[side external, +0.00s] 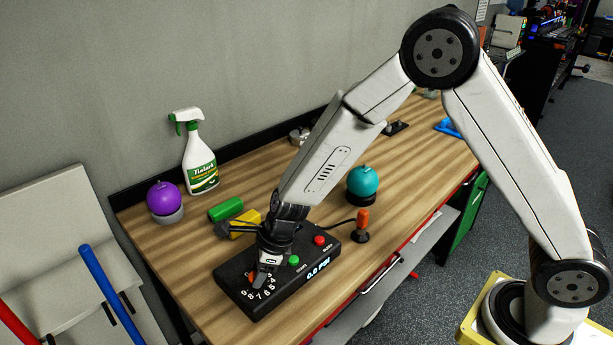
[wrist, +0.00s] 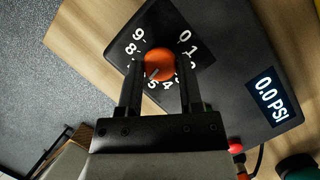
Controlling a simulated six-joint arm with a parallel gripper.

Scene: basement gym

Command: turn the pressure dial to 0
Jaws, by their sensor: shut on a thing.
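The pressure dial is an orange knob (wrist: 158,64) on a black square plate with white numbers, on a black box (side external: 240,302). In the wrist view the 0 and 1 are at upper right, the 9 and 8 at left, and the 4 and 5 below. My gripper (wrist: 159,72) is shut on the knob, one finger on each side. Where the knob points is hard to tell. In the side view my gripper (side external: 263,281) reaches down onto the dial and hides most of it. The display (side external: 318,269) reads 0.0 PSI.
The box has a green button (side external: 293,260) and a red button (side external: 320,240). Behind it lie a green block (side external: 226,209) and a yellow block (side external: 245,225). A purple ball (side external: 164,198), spray bottle (side external: 200,160), teal ball (side external: 363,181) and orange-handled joystick (side external: 362,223) stand around.

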